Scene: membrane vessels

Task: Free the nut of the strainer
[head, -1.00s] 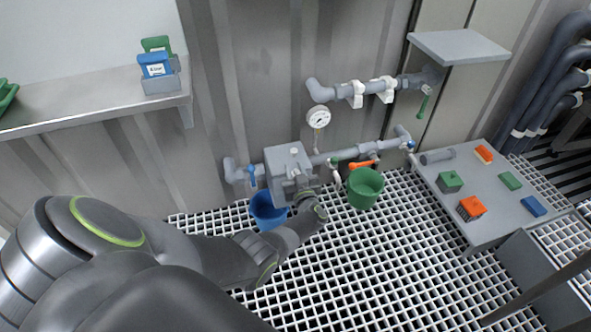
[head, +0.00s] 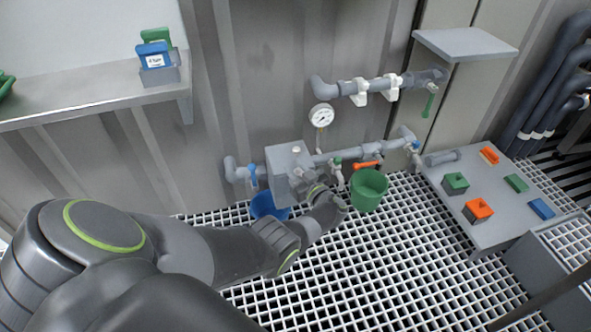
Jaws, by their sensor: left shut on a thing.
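The strainer appears to be the grey box-shaped body (head: 284,166) in the lower pipe run at the wall, with a small pale knob on top. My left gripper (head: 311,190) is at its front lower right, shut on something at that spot. My wrist and the fingers hide what is held, and the strainer's nut cannot be made out apart from them. A blue bucket (head: 262,207) stands under the strainer, partly behind my arm. My right gripper is not in view.
A green bucket (head: 368,190) stands close to the right of my left wrist. A blue valve handle (head: 253,175), an orange lever (head: 367,165) and a gauge (head: 322,116) are near. A grey table (head: 482,186) with coloured blocks is at right. The grating in front is clear.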

